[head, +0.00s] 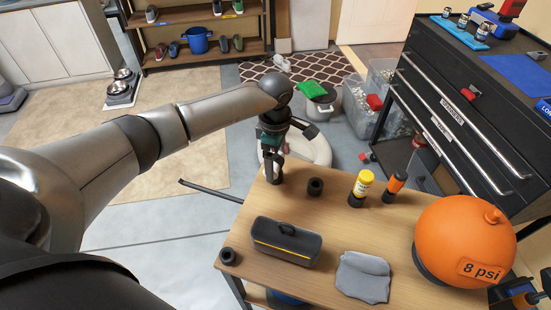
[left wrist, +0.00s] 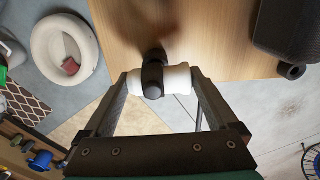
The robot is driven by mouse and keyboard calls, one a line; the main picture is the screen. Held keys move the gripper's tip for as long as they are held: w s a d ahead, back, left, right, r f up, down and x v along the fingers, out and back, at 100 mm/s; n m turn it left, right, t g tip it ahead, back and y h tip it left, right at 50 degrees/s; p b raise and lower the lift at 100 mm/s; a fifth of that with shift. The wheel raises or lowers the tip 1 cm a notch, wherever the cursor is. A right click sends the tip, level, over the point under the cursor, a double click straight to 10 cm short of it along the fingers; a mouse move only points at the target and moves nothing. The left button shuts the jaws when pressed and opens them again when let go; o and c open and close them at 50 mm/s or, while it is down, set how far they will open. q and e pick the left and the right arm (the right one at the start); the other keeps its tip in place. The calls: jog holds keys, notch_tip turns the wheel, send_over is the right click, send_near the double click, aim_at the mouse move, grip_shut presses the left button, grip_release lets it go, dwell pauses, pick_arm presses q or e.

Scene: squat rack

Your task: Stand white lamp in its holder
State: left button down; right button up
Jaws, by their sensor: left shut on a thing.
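The white lamp (left wrist: 178,80), with a black band around its middle, lies crosswise between the fingers of my left gripper (left wrist: 155,82) in the left wrist view. The gripper is shut on it. In the head view my left gripper (head: 272,172) points down at the table's far left corner, and the lamp is mostly hidden there. An empty-looking black holder (head: 315,187) stands just to its right. A yellow lamp (head: 363,182) and an orange lamp (head: 397,182) stand upright in black holders further right. Another black holder (head: 228,256) is at the near left edge.
On the wooden table (head: 335,222) are a black toolbox (head: 286,243), a grey cloth (head: 362,277) and a large orange ball (head: 463,242). A black tool chest (head: 460,110) stands behind at right. A dark bar (head: 208,191) sticks out left of the table.

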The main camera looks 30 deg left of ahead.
dwell(0.3)
pick_arm(q)
grip_release()
jog(key=shift+f, duration=0.1)
jog(key=shift+r, duration=3.55)
jog(key=shift+s+f, duration=0.1)
